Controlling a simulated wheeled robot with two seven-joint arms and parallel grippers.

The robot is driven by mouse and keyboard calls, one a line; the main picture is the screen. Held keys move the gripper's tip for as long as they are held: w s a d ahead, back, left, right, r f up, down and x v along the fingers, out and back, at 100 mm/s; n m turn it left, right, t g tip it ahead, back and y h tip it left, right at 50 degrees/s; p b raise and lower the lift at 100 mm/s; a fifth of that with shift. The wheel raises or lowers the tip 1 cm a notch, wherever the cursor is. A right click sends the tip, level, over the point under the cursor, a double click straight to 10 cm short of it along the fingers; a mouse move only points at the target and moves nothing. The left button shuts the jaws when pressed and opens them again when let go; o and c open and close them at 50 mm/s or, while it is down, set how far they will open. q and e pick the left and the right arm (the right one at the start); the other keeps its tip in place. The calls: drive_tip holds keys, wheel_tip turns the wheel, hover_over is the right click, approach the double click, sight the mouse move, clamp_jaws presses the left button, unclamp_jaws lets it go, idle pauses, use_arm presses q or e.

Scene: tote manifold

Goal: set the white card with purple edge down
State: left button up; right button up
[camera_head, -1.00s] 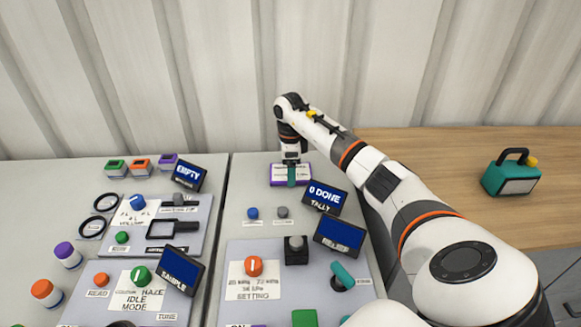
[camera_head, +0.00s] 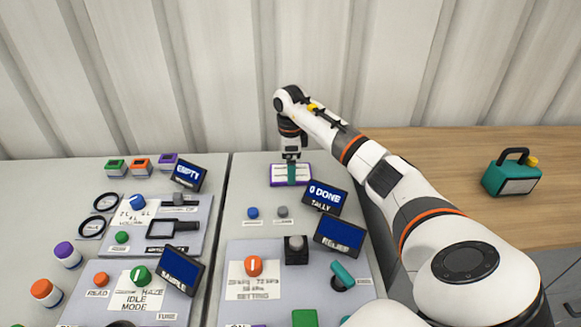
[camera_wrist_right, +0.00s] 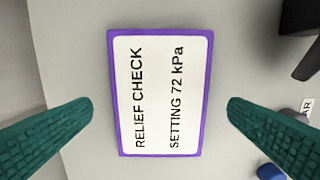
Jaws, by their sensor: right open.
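The white card with purple edge (camera_head: 276,176) lies flat on the grey bench top at the back of the right-hand bench. It also shows in the right wrist view (camera_wrist_right: 160,92), where it reads "RELIEF CHECK SETTING 72 kPa". My right gripper (camera_head: 291,180) is over the card in the head view. In the right wrist view its two green fingers (camera_wrist_right: 160,115) are spread wide, one on each side of the card, with a gap to both edges. Nothing is between them in contact. My left gripper is not in view.
Blue (camera_head: 252,212) and grey (camera_head: 283,211) buttons and the tally display (camera_head: 325,197) are in front of the card. The left bench carries displays, knobs and bottles. A teal case (camera_head: 511,177) stands on the wooden table at right.

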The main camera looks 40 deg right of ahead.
wheel_tip(320, 180, up, 10)
idle(0.3)
idle(0.5)
